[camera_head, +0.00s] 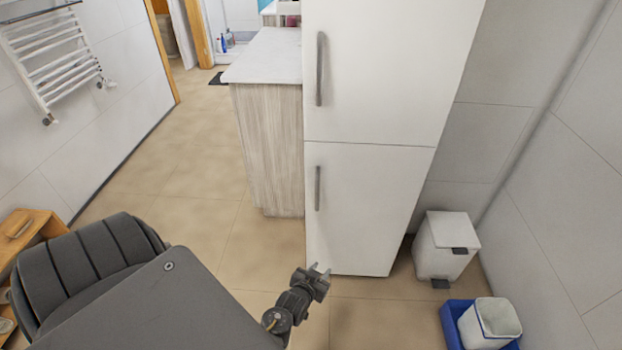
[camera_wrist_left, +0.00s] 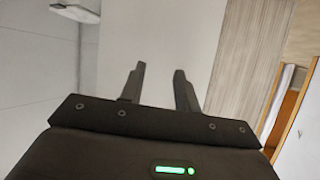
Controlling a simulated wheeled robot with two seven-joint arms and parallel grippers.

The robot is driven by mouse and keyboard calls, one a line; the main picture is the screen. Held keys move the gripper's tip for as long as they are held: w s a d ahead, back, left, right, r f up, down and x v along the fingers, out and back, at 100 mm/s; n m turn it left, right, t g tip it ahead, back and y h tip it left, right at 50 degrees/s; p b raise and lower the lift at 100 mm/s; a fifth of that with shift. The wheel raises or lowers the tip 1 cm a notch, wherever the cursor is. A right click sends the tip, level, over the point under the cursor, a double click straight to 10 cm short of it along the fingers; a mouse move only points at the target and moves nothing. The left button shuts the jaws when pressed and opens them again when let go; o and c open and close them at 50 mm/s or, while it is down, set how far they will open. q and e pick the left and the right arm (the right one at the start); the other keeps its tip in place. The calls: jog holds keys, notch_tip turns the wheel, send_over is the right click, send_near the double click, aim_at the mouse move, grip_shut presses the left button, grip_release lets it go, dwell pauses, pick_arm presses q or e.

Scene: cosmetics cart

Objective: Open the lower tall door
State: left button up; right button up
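The lower tall door (camera_head: 365,215) is the white lower panel of a tall cabinet, and it looks shut. Its grey vertical handle (camera_head: 317,188) is near the door's left edge. My left gripper (camera_head: 319,275) is in front of the bottom of the cabinet in the head view, below the handle and apart from it. In the left wrist view the left gripper's two fingers (camera_wrist_left: 160,88) are spread with nothing between them. A plain white surface, probably the door, fills the space beyond them; the handle does not show there. My right gripper is not in view.
An upper white door (camera_head: 385,70) with its own handle (camera_head: 320,68) is above. A wood-sided counter (camera_head: 268,150) adjoins on the left. A white pedal bin (camera_head: 445,245) and a blue tub (camera_head: 455,320) stand on the right. Tiled floor (camera_head: 250,245) in front is clear.

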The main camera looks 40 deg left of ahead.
pick_arm(q)
jog(key=s+d+f+m+g+h+p, duration=0.1)
jog(key=s+d+f+g+h, duration=0.1)
jog(key=s+f, duration=0.7)
jog(key=shift+s+d+f+m+g+p, duration=0.15)
jog(key=shift+d+f+m+g+p, duration=0.25)
jog(key=shift+d+f+g, duration=0.65)
jog(key=shift+d+r+t, duration=0.15)
jog(key=shift+d+t, duration=0.05)
jog(key=shift+t, duration=0.05)
